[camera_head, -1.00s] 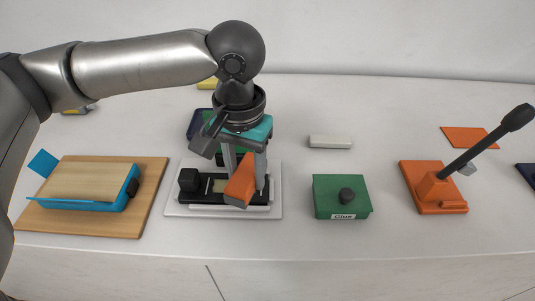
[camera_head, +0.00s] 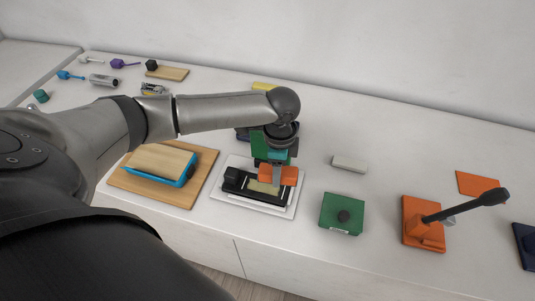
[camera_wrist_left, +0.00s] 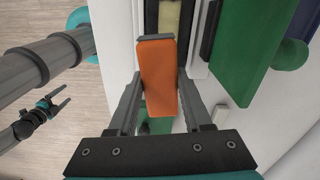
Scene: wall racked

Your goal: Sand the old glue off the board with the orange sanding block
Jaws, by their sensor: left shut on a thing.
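My left gripper (camera_head: 275,180) is shut on the orange sanding block (camera_head: 292,174). In the left wrist view the block (camera_wrist_left: 158,75) sits between the two fingers (camera_wrist_left: 160,95). The block is over the board, a pale strip (camera_head: 262,187) in a black holder (camera_head: 232,184) on a white tray (camera_head: 227,199). The gripper and block hide part of the board, and I cannot tell whether the block touches it. In the left wrist view the pale strip (camera_wrist_left: 170,15) shows just beyond the block. My right gripper (camera_wrist_left: 62,99) hangs empty over the floor, its fingers apart.
A green box (camera_head: 340,213) and an orange stand with a dark lever (camera_head: 420,230) are to the right. A pale bar (camera_head: 349,163) lies behind the box.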

